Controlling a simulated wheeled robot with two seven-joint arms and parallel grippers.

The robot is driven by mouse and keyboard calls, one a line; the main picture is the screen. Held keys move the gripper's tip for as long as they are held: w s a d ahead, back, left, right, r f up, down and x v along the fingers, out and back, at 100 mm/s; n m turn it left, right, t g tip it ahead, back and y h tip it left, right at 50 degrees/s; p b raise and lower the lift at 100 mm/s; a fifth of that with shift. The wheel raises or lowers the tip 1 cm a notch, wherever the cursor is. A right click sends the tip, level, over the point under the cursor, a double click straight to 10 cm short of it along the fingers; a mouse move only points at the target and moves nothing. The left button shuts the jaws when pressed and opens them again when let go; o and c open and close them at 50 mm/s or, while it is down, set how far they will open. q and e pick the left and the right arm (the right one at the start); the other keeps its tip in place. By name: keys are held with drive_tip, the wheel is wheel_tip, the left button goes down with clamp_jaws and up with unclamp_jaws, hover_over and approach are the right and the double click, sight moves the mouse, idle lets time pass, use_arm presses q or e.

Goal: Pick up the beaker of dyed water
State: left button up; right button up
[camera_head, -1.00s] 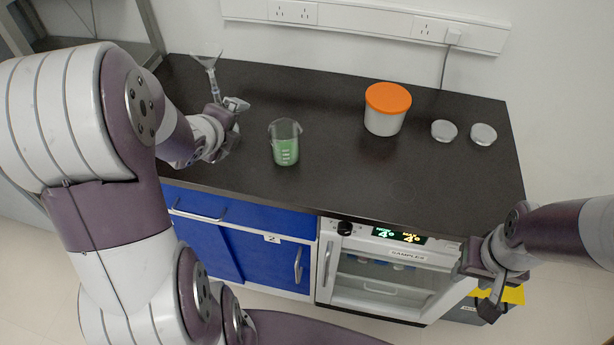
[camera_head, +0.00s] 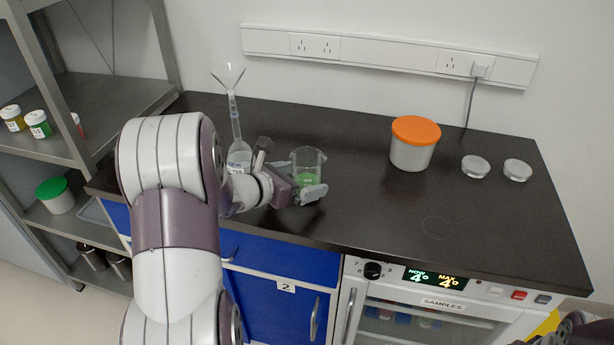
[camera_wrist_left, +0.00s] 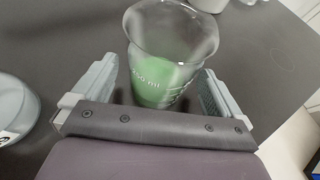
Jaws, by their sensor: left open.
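The glass beaker (camera_head: 308,160) with green dyed water stands upright on the dark bench, left of its middle. My left gripper (camera_head: 304,182) is at the beaker, its fingers open on the beaker's two sides. In the left wrist view the beaker (camera_wrist_left: 168,55) sits between the open fingers of my left gripper (camera_wrist_left: 158,95). A gap shows beside the left finger; the right finger is close to the glass, and I cannot tell if it touches. The lower part of the beaker is partly hidden by the gripper in the head view.
A glass flask with a funnel (camera_head: 237,130) stands just behind and left of my left wrist. A white tub with an orange lid (camera_head: 414,145) and two round dishes (camera_head: 475,167) stand at the right. The bench between beaker and tub is clear. Metal shelves (camera_head: 120,105) stand left.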

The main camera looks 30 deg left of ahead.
use_arm(q)
drive_tip(key=shift+x, duration=0.85)
drive_tip(key=shift+s, duration=0.1)
drive_tip(key=shift+c, duration=0.3)
drive_tip(key=c, duration=1)
drive_tip(key=shift+c, duration=0.4)
drive_tip(key=shift+r, duration=0.15)
